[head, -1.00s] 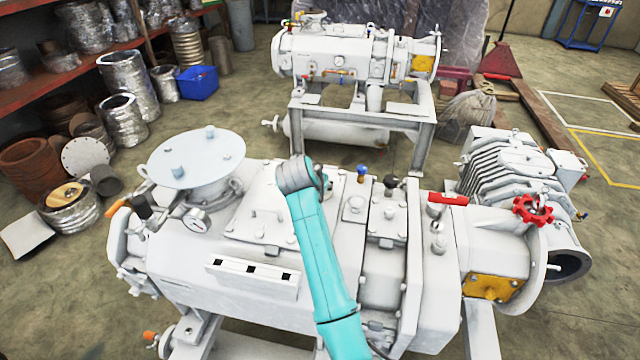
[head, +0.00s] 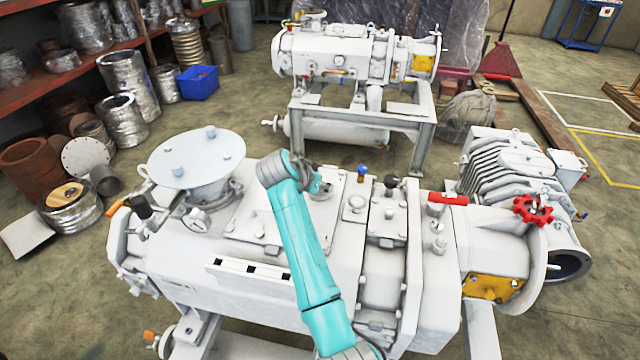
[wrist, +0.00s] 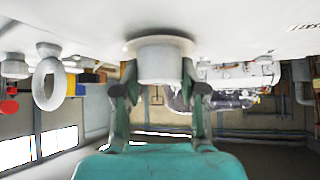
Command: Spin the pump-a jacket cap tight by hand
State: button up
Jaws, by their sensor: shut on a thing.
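A white, round jacket cap (wrist: 160,64) sits on a pale flange in the wrist view. My gripper (wrist: 160,92) has one finger on each side of it and is shut on it. In the head view my teal arm reaches over the white pump in front (head: 190,268), and my gripper (head: 318,184) is at the top of its casing, right of the arm's end. The cap is too small and too covered to make out clearly in the head view.
A large round plate (head: 196,155) on a flanged inlet stands left of the arm. A pressure gauge (head: 197,220), a blue-topped fitting (head: 361,172), a black knob (head: 391,181) and a red lever (head: 448,199) rise from the pump. A second pump (head: 355,55) stands behind.

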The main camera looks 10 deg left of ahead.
jog(key=o, duration=1.2)
jog(key=shift+c, duration=0.2)
jog(key=v, duration=1.2)
jog(key=shift+s, duration=0.1)
